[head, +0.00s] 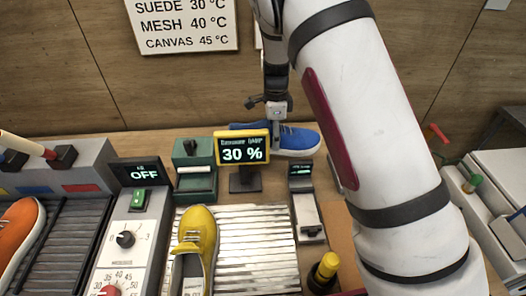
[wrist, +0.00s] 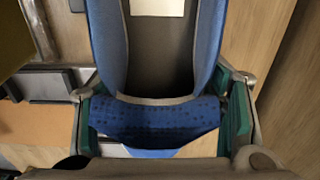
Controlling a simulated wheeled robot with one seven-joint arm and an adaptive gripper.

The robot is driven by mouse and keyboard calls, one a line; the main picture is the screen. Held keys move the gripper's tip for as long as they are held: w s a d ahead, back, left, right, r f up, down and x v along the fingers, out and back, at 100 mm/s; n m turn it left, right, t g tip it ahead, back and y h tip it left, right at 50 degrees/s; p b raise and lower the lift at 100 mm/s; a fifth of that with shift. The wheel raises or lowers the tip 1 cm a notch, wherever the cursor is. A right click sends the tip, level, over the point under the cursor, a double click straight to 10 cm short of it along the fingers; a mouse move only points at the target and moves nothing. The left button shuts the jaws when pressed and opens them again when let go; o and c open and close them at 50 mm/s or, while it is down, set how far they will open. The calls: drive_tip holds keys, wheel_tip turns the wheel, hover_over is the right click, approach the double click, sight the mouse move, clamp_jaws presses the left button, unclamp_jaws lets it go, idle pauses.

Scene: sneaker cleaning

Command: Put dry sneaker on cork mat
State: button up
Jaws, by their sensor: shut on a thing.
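A blue sneaker (head: 296,139) with a pale sole is at the back of the bench, partly hidden behind a display reading 30 %. My gripper (head: 268,118) is at its heel end. In the wrist view, the green-padded fingers (wrist: 165,125) are shut on the sides of the blue sneaker (wrist: 150,115), and a pale label shows inside it. I cannot tell whether its sole touches the bench. A brown flat surface (head: 343,232), perhaps the cork mat, shows beside my arm, which hides much of it. A yellow sneaker (head: 197,238) lies on a ribbed metal plate (head: 255,245).
The display (head: 242,150) stands in front of the blue sneaker. An orange sneaker (head: 18,232) is on a dark slatted rack (head: 65,240). A control box (head: 130,240) reads OFF. A yellow-capped bottle (head: 325,270) stands near the front. A wall sign (head: 183,22) lists temperatures.

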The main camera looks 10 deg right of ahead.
drive_tip(key=shift+f+p, duration=0.35)
drive_tip(key=shift+f, duration=3)
drive_tip(key=shift+f, duration=0.1)
drive_tip(key=o, duration=1.5)
drive_tip(key=shift+c, duration=0.2)
wheel_tip(320, 180, up, 12)
drive_tip(key=shift+r+b, duration=0.15)
drive_tip(key=shift+b, duration=0.55)
